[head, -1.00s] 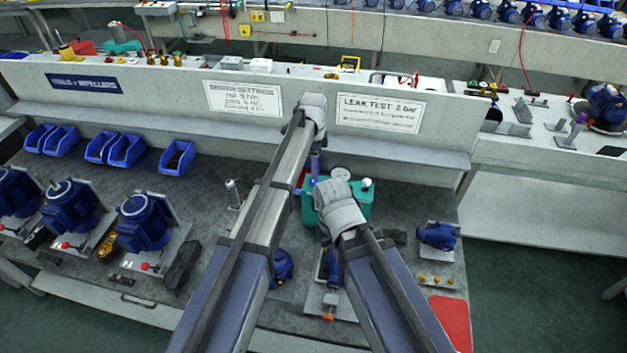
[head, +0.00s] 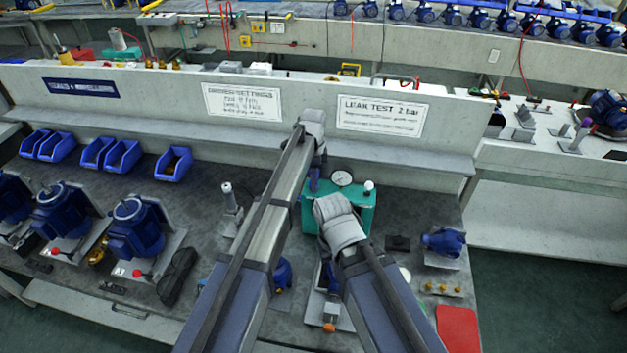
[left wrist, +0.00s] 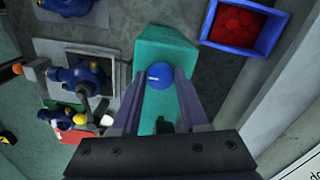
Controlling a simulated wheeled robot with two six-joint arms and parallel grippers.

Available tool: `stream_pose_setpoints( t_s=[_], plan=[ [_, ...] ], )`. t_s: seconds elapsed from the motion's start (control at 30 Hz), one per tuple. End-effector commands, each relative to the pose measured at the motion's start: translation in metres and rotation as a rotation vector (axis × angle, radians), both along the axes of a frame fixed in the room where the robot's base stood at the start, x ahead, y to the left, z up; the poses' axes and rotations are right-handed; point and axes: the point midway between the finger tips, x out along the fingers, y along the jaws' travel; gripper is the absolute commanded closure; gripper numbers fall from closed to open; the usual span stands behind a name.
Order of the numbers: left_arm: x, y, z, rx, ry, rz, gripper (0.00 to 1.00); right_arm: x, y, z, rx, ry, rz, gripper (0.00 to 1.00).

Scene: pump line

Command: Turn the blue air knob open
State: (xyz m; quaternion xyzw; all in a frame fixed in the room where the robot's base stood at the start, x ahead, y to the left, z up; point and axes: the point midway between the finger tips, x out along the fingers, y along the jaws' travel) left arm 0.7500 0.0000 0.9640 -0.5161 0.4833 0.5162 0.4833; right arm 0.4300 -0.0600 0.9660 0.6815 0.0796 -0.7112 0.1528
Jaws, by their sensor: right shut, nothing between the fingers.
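The teal leak-test box (head: 352,219) stands on the bench, with a round gauge (head: 342,178) and a white-topped post (head: 369,187) on it. In the left wrist view the teal box (left wrist: 162,48) carries a round blue knob (left wrist: 159,75). My left gripper (left wrist: 159,78) is open, with one finger on each side of the knob; I cannot tell if they touch it. In the head view its purple fingers (head: 314,182) point down at the box's left part and the knob is hidden. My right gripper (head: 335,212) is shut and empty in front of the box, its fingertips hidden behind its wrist.
A blue bin with red parts (left wrist: 239,25) stands close to the teal box. Blue pumps (head: 136,228) and blue bins (head: 122,157) are at left, a small pump (head: 443,241) and red mat (head: 458,328) at right. A low wall (head: 300,105) runs behind.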

Motion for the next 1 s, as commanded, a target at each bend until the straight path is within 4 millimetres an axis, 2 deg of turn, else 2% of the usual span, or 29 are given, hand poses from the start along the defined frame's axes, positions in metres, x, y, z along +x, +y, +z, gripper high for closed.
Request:
stream_pose_setpoints(
  t_s=[0.03,0.37,0.77,1.0],
  plan=[
    [0.0,0.0,0.0,0.0,0.0,0.0,0.63,0.0,0.0,0.0,0.0,0.0,0.0,1.0],
    [0.0,0.0,-0.0001,0.0,0.0,0.0,1.0,0.0,0.0,-0.0001,0.0,0.0,0.0,1.0],
    [-0.0001,0.0,-0.0001,0.0,0.0,0.034,1.0,0.0,0.0,-0.0001,0.0,0.0,0.0,1.0],
    [-0.0002,0.0,-0.0001,0.0,0.0,0.177,1.0,0.0,0.0,-0.0001,0.0,0.0,0.0,1.0]
  ],
)
